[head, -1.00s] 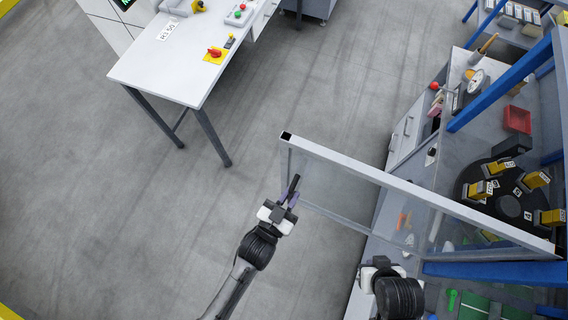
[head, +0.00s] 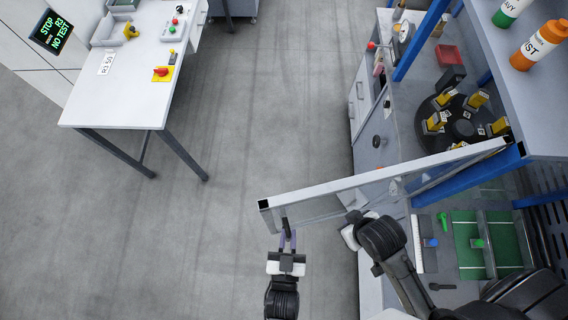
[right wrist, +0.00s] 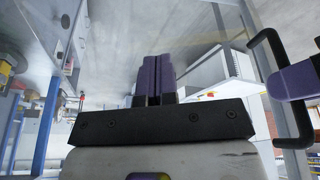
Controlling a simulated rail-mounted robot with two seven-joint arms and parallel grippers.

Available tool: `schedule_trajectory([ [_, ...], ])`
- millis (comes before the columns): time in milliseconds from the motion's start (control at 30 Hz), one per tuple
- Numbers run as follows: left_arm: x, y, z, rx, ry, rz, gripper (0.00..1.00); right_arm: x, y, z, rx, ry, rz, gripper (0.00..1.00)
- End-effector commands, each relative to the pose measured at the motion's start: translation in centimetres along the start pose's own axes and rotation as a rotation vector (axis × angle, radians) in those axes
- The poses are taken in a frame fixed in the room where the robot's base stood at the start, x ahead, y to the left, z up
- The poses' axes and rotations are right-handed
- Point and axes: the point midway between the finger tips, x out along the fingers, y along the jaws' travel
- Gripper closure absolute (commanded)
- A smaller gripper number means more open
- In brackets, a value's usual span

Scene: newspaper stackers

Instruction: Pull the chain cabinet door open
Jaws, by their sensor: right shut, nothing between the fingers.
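The cabinet door is a clear panel in a pale metal frame (head: 385,175). It stands swung out from the blue-framed cabinet, its free end over the floor. A black handle (head: 286,222) sits near the free end; in the right wrist view the bent handle (right wrist: 283,88) is at the right. My left gripper (head: 288,240) has its purple fingers on either side of the handle, seemingly shut on it; one finger shows in the right wrist view. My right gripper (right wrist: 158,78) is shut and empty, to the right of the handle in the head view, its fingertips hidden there.
A turntable (head: 462,125) with yellow blocks and a red tray (head: 447,55) stand inside the cabinet. A green panel (head: 470,240) lies at the lower right. A white table (head: 125,100) stands at the upper left. The grey floor between is clear.

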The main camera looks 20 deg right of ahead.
Motion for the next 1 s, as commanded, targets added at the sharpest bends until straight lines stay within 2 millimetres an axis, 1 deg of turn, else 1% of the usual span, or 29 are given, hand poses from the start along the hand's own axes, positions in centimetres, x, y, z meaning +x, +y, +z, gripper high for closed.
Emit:
schedule_trajectory([
  [267,0.0,0.1,0.1,0.005,-0.003,0.002,1.00,0.0,0.1,-0.1,-0.002,0.002,0.002,1.00],
  [300,0.0,0.1,0.1,0.004,-0.003,0.002,0.83,0.0,0.1,-0.1,-0.002,0.002,0.002,1.00],
  [533,0.0,0.1,0.1,0.002,-0.002,0.001,0.61,0.0,0.2,-0.1,-0.005,0.002,0.004,1.00],
  [733,0.0,0.0,0.1,0.001,-0.001,0.001,0.61,0.0,0.2,-0.1,-0.004,0.002,0.004,1.00],
  [833,-0.4,0.0,0.2,0.001,-0.002,0.001,0.61,0.1,0.2,0.0,-0.004,0.002,0.004,1.00],
  [933,-1.4,0.0,0.3,0.000,-0.003,0.001,0.61,0.5,0.1,0.1,-0.004,0.002,0.004,1.00],
  [1000,-2.6,0.1,0.4,0.000,-0.004,0.001,0.61,0.8,0.1,0.2,-0.004,0.002,0.004,1.00],
])
